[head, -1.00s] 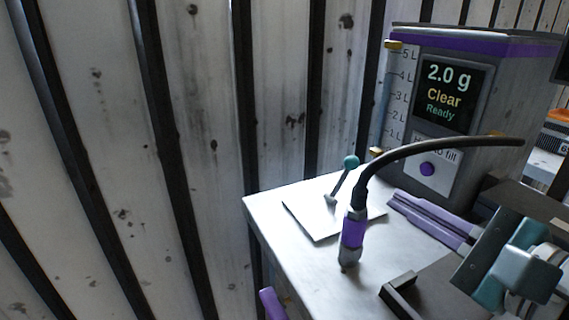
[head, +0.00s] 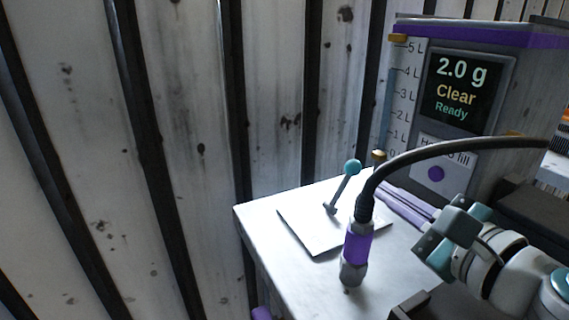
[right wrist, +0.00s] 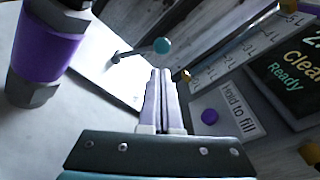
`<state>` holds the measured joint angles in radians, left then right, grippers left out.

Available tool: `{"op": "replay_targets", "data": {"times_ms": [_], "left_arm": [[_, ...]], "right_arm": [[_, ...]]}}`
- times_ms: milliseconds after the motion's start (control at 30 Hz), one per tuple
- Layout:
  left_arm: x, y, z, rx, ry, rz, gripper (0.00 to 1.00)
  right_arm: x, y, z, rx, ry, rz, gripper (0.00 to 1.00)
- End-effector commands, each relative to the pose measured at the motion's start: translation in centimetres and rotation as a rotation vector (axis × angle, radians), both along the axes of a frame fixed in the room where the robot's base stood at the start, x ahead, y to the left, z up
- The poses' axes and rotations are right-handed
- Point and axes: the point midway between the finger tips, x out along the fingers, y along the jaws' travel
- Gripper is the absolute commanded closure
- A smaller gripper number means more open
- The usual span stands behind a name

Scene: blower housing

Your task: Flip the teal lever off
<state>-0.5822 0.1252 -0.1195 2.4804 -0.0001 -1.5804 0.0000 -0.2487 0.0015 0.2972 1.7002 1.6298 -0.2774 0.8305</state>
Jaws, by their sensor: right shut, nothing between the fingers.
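The teal lever is a thin grey rod with a teal ball (head: 352,167) on top, rising from a white plate (head: 310,238) on the table. In the head view the rod leans up and to the right. The ball also shows in the right wrist view (right wrist: 162,46), just beyond the fingertips. My right gripper (head: 380,190) comes in from the right with its long lavender fingers together and empty. Its tips (right wrist: 162,72) are near the lever, to its right in the head view, and look apart from it.
A purple-banded connector (head: 357,250) with a thick black cable stands in front of the plate; the cable arches over my right fingers in the head view. The machine (head: 490,60) with its display stands behind at the right. A ribbed wall (head: 180,130) lies left of the table.

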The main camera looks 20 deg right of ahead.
Motion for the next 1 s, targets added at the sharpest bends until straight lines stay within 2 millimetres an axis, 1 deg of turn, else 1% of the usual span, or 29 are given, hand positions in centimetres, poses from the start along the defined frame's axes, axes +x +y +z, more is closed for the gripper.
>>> {"op": "replay_targets", "data": {"times_ms": [33, 100, 200, 300, 433, 800, 1000], "left_arm": [[0.0, 0.0, 0.0, 0.0, 0.0, 0.0, 0.5], [0.0, 0.0, 0.0, 0.0, -0.001, 0.0, 0.5], [0.0, 0.0, -0.1, 0.0, -0.001, 0.0, 0.5], [0.0, 0.0, -0.2, 0.0, -0.001, 0.0, 0.5], [0.1, -0.1, -0.2, -0.002, -0.002, 0.002, 0.5], [0.1, -0.3, -0.2, -0.01, -0.002, 0.006, 0.5], [0.1, -0.3, -0.3, -0.01, -0.002, 0.006, 0.5]], "right_arm": [[1.0, 0.0, 0.0, 0.0, -0.002, 0.001, 1.0], [2.2, 0.0, -0.1, 0.001, -0.002, 0.0, 1.0], [3.5, -0.1, -0.4, 0.0, -0.001, 0.0, 1.0], [4.3, -0.1, -0.5, -0.001, -0.001, 0.001, 1.0], [4.8, -0.1, -0.5, -0.001, 0.0, 0.0, 1.0], [4.8, -0.1, -0.5, -0.004, 0.0, 0.0, 1.0], [4.7, 0.1, -0.4, -0.044, -0.003, 0.0, 1.0]]}}
